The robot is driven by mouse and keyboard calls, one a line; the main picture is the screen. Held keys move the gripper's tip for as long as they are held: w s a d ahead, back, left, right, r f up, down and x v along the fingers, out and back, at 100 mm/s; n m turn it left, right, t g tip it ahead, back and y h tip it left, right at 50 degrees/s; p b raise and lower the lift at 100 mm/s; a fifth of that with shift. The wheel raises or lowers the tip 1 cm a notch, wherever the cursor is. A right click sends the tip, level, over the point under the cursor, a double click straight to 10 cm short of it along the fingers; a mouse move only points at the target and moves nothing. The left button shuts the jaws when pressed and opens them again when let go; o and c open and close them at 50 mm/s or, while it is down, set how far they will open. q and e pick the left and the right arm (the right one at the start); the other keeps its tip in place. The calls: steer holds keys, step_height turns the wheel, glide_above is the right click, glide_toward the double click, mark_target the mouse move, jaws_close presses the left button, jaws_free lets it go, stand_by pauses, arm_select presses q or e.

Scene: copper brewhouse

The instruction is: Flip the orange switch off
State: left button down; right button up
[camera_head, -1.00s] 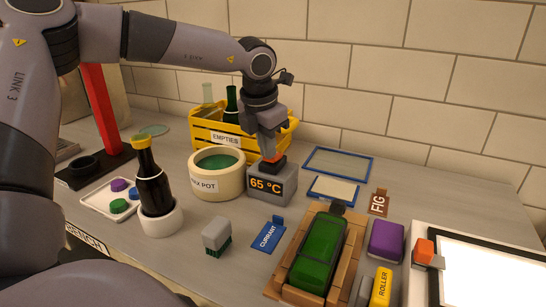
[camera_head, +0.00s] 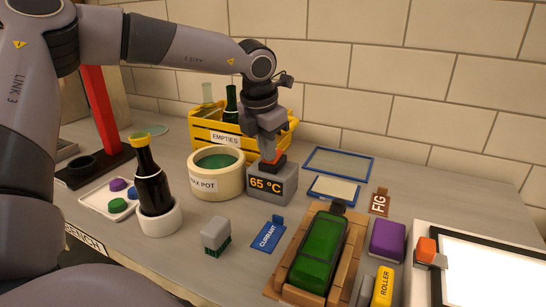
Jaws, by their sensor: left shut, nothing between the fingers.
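My right gripper is not in view.
A bottle (camera_head: 151,185) stands farther left. Blue-framed panels (camera_head: 335,190) lie at the right. A bright light pad (camera_head: 490,270) has an orange block (camera_head: 426,247) at its corner.

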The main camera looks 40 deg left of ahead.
arm_select(q)
steer(key=w+p+v, duration=0.1)
steer(key=p+v, duration=0.2)
steer(key=v, duration=0.3)
steer(key=shift+a, duration=0.2)
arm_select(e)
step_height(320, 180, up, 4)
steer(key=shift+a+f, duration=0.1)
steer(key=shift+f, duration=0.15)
arm_select(q)
steer(key=shift+w+r, duration=0.1)
steer(key=w+v, duration=0.2)
steer(key=v, duration=0.5)
glide_above(268, 165)
steer(key=s, duration=0.2)
steer(key=shift+w+d+r, duration=0.1)
steer(key=shift+w+d, duration=0.05)
steer(key=shift+w, duration=0.05)
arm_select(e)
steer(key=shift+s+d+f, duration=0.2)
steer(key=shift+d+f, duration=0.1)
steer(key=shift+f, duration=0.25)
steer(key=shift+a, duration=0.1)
